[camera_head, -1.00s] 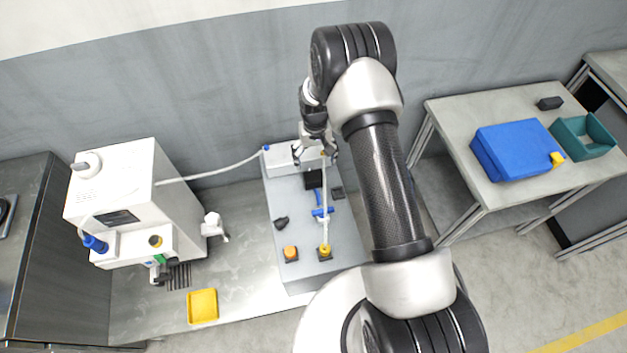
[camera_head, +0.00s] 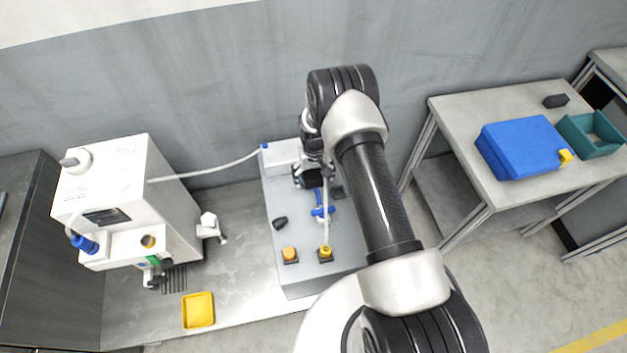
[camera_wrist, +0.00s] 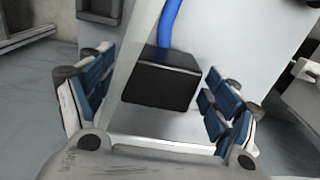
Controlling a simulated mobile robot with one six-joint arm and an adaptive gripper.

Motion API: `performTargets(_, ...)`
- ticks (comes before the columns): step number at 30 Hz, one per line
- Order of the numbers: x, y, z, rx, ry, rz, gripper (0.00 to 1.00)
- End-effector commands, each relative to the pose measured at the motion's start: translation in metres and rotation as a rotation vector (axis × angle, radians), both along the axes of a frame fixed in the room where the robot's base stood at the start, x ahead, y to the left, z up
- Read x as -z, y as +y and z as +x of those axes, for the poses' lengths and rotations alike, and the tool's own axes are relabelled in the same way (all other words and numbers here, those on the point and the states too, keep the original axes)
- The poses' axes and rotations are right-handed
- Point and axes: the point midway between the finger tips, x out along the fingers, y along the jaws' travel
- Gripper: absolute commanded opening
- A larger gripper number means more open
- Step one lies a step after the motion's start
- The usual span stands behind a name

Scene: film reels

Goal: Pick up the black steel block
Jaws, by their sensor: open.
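The black steel block (camera_wrist: 162,82) shows in the wrist view between the two blue-padded fingers of my gripper (camera_wrist: 158,98). The fingers stand apart, with a gap on each side of the block, so my gripper is open. In the head view my gripper (camera_head: 314,178) is low over the back part of the grey platform (camera_head: 290,215). My gripper and arm largely hide the block there. I cannot tell how far the fingertips reach down beside it.
A blue clamp-like part (camera_head: 322,211) and a thin upright rod (camera_head: 326,225) stand close in front of my gripper. A white machine (camera_head: 140,200) with a hose is at left. A yellow tray (camera_head: 198,310) lies in front. A side table at right holds a blue box (camera_head: 520,147).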

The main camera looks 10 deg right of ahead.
Motion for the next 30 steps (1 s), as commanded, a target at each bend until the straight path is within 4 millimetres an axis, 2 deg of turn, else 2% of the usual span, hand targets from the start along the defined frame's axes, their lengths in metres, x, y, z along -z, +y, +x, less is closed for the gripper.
performTargets(5,-0.0017,-0.0002,0.0008,0.0,-0.002,0.0,0.81)
performTargets(30,-0.0018,-0.0002,0.0007,0.0,-0.001,0.0,0.25)
